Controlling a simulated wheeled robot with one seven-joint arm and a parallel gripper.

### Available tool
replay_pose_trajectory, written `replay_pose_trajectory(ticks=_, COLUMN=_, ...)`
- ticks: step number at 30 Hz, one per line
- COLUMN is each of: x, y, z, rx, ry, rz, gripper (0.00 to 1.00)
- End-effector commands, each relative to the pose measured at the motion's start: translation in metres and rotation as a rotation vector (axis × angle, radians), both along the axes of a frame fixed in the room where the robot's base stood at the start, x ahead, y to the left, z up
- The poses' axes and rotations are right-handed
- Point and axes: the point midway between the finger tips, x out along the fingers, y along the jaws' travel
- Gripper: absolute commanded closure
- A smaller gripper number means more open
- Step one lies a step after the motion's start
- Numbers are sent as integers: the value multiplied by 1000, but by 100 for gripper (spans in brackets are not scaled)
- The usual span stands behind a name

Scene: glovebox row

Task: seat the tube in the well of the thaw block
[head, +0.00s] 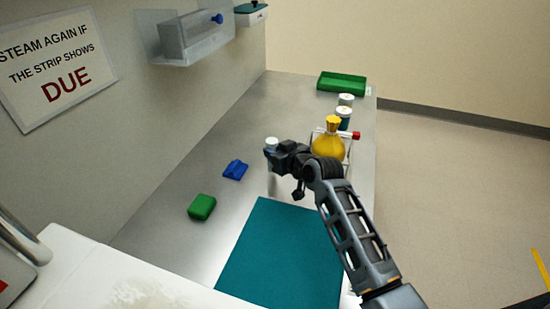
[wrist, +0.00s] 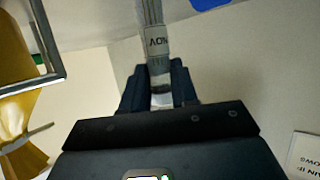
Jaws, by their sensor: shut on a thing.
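My gripper (wrist: 159,88) is shut on a clear tube (wrist: 155,42) with a pale label and dark print, seen between the two dark fingers in the wrist view. In the head view my gripper (head: 271,157) is over the steel bench, and a pale top (head: 272,142), likely the tube's, shows just above it. A small blue block (head: 235,169) lies on the bench to the left of my gripper. A green block (head: 202,207) lies nearer. I cannot tell which is the thaw block, and no well can be made out. A blue patch (wrist: 212,3) shows at the wrist view's top edge.
A yellow flask-like vessel (head: 328,145) in a frame stands right of my gripper, close to it. White-capped jars (head: 344,112) and a green tray (head: 341,83) stand farther back. A teal mat (head: 281,260) lies nearer. A clear-walled shelf box (head: 192,38) juts from the left wall.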

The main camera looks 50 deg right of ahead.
Motion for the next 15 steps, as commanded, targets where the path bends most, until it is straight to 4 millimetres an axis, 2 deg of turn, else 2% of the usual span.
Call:
replay_pose_trajectory(ticks=1, x=0, y=0, z=-9, rx=3, ry=3, rz=0, gripper=100)
replay_pose_trajectory(ticks=4, x=0, y=0, z=-20, rx=2, ry=2, rz=0, gripper=100)
replay_pose_trajectory(ticks=15, x=0, y=0, z=-25, rx=0, ry=0, rz=0, gripper=100)
